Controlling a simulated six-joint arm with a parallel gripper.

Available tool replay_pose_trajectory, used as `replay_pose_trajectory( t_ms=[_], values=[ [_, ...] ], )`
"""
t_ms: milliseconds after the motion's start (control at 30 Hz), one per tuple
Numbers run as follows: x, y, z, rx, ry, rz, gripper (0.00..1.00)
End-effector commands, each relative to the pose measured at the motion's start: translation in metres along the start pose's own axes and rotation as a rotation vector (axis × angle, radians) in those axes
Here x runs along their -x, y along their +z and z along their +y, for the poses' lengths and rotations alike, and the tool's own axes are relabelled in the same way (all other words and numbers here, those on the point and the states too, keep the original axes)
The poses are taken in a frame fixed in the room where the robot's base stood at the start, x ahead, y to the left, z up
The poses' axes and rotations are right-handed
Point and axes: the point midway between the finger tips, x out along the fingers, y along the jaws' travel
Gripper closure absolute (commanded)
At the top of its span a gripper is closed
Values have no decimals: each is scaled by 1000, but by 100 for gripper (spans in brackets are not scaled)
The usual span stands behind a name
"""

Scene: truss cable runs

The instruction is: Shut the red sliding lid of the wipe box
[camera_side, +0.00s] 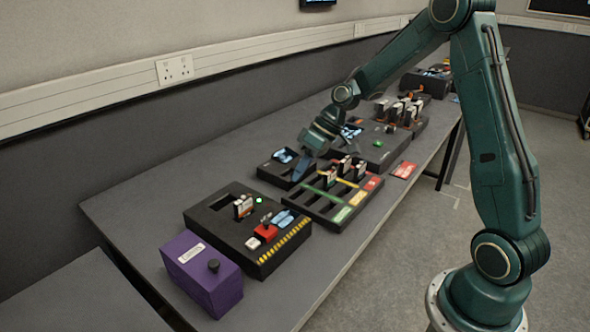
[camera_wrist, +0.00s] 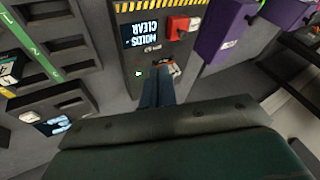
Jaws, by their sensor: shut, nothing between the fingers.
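I cannot make out a red sliding lid or surely pick out the wipe box in either view. A purple box (camera_side: 202,272) with a white label and a black knob stands at the near end of the bench; purple surfaces also show at the top right of the wrist view (camera_wrist: 226,32). A red block (camera_side: 265,232) with a white piece sits on the black fixture (camera_side: 222,238) beside the purple box; it also shows in the wrist view (camera_wrist: 181,27). My gripper (camera_side: 299,176) is shut and empty, over or near a small black tray, apart from the purple box. Its fingers show in the wrist view (camera_wrist: 158,82).
The small black tray (camera_side: 268,176) holds blue items. A slotted rack (camera_side: 318,212) with coloured strips and upright cartridges stands close to my gripper. Further black units (camera_side: 372,150) stand behind. A red card (camera_side: 404,170) lies by the bench edge. Bare bench (camera_side: 150,205) shows at the left.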

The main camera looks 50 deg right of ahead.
Motion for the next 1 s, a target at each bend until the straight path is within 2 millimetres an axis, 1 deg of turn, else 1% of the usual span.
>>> replay_pose_trajectory(
  t_ms=[500,733,1000],
  values=[
    [-78,1,-1,1,-1,-4,100],
    [-94,3,-22,2,0,-2,100],
    [-102,4,-31,0,2,0,100]
  ],
)
